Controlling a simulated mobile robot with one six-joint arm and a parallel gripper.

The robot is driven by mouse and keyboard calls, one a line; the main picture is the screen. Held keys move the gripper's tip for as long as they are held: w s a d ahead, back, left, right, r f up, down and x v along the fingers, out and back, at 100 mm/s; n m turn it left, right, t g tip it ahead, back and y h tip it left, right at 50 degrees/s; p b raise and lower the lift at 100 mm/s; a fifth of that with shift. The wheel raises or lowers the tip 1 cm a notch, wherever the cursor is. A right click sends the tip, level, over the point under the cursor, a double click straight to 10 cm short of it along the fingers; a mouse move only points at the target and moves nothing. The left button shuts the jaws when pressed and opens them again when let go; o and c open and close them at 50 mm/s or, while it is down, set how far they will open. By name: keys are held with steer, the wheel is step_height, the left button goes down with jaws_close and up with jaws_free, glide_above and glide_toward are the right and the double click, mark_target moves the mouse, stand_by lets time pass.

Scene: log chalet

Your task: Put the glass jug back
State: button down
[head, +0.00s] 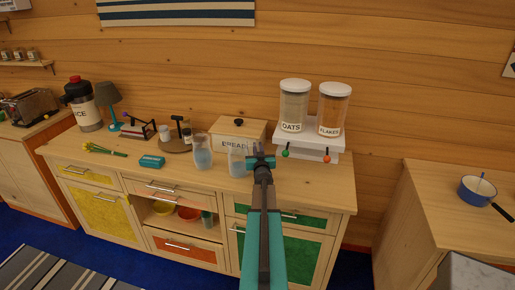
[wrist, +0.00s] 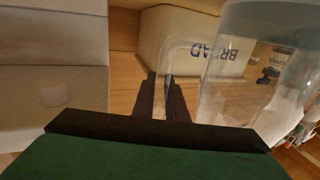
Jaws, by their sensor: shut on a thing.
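A clear glass jug (head: 237,160) is at the counter's middle, in front of the bread bin; I cannot tell whether its base touches the wood. My gripper (head: 262,161) is at its right side, shut on its handle. In the wrist view the jug (wrist: 232,85) fills the right side, and its clear handle (wrist: 172,50) runs between the dark fingers of my gripper (wrist: 160,88). A second clear glass vessel (head: 202,152), bluish inside, stands just left of the jug in the head view.
The bread bin (head: 238,132) is close behind. A white riser (head: 308,138) with oats (head: 293,106) and flakes (head: 334,110) jars stands at the right. The counter's right end (head: 318,188) is clear.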

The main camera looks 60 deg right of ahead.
mark_target(244, 157)
steer(key=shift+r, duration=0.1)
steer(key=c, duration=1.8)
jaws_free()
steer(key=shift+o, duration=0.2)
steer(key=shift+s+a, duration=0.1)
steer(key=shift+a, duration=0.05)
steer(key=b+v, duration=0.3)
steer(key=v, duration=0.8)
steer(key=shift+s+a, duration=0.25)
